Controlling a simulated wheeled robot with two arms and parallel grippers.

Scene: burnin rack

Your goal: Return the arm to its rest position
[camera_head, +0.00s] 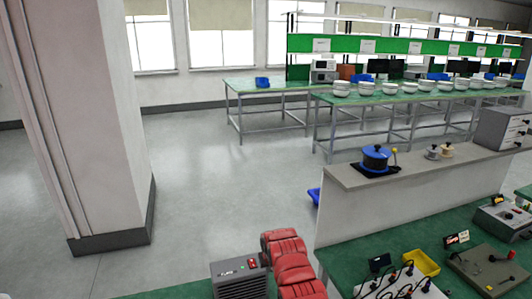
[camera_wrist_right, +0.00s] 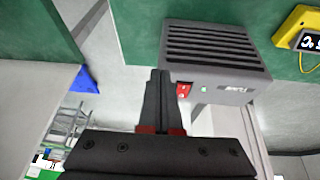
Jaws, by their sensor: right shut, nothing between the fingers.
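My right gripper (camera_wrist_right: 160,75) shows in the right wrist view with its two dark fingers together and nothing between them. A grey vented box (camera_wrist_right: 215,50) with a red switch (camera_wrist_right: 183,90) is beyond the fingertips. I cannot tell the exact gap between them. The same kind of vented box (camera_head: 240,280) stands at the bottom of the head view. In the head view I cannot make out the right fingertips. My left gripper is not in view.
Red ridged pieces (camera_head: 292,268), which I cannot identify, show beside the box. A blue pot (camera_head: 376,158) stands on a ledge. A white pillar (camera_head: 85,120) is at left; open floor lies between.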

